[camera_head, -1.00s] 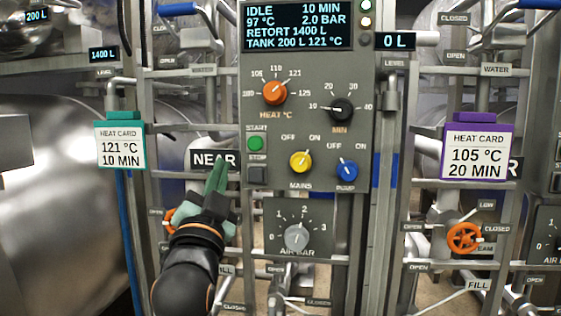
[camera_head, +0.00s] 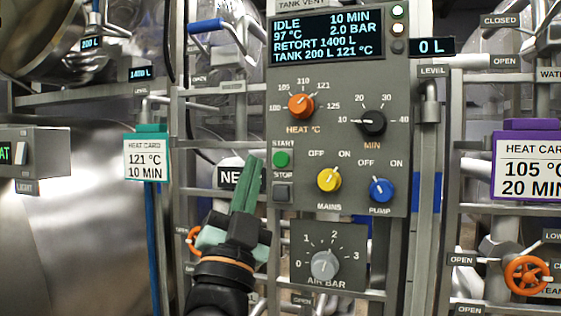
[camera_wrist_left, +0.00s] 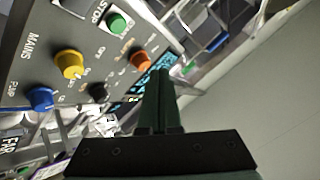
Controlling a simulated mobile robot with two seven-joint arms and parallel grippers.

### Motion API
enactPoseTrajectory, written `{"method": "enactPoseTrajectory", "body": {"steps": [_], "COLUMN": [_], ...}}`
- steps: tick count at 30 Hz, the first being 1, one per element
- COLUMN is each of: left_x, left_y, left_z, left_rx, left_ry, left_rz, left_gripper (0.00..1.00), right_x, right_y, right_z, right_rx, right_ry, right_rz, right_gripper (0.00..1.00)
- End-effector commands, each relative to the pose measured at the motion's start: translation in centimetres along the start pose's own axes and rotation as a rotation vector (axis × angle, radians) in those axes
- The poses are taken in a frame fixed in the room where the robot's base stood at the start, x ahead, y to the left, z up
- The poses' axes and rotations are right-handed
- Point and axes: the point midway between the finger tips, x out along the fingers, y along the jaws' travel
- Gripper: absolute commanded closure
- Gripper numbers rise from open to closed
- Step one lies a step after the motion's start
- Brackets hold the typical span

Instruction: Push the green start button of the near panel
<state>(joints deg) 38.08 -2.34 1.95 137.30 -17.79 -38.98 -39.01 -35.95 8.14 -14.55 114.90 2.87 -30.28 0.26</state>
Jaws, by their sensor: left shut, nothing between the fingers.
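The near panel (camera_head: 336,110) is a grey upright box with a lit display (camera_head: 328,38) reading IDLE, 10 MIN, 97 °C and 2.0 BAR. The green start button (camera_head: 281,159) is at its left edge, above the dark stop button (camera_head: 282,192). The start button also shows at the top of the left wrist view (camera_wrist_left: 119,23). My left gripper (camera_head: 251,185) is shut and empty, its green fingers pointing up. My right gripper is not in view.
The panel also has an orange heat knob (camera_head: 301,105), a black minute knob (camera_head: 372,122), a yellow mains knob (camera_head: 328,179) and a blue pump knob (camera_head: 381,190). An air dial (camera_head: 324,264) is below. A teal heat card (camera_head: 147,157) hangs left, a purple-topped one (camera_head: 530,165) right.

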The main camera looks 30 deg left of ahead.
Motion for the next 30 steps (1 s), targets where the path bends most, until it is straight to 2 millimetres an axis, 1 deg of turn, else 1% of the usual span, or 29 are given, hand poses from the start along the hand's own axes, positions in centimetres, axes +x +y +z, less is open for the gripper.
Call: {"method": "enactPoseTrajectory", "body": {"steps": [5,12,16,22,30], "left_x": [1.3,3.7,4.9,5.7,5.8], "left_y": [1.1,2.8,3.5,4.2,4.2], "left_z": [1.1,2.9,3.5,4.2,4.3], "left_rx": [0.000,0.000,0.001,0.000,0.000], "left_ry": [-0.001,-0.002,-0.002,-0.002,-0.001], "left_rz": [0.001,0.001,0.001,0.001,0.000], "left_gripper": [1.00,1.00,1.00,1.00,1.00], "right_x": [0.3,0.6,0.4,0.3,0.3], "right_y": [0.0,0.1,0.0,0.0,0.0], "right_z": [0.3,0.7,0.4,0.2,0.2], "right_rx": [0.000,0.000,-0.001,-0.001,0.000], "right_ry": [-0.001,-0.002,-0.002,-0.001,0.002], "right_rz": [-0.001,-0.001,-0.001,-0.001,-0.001], "right_gripper": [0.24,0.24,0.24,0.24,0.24]}}
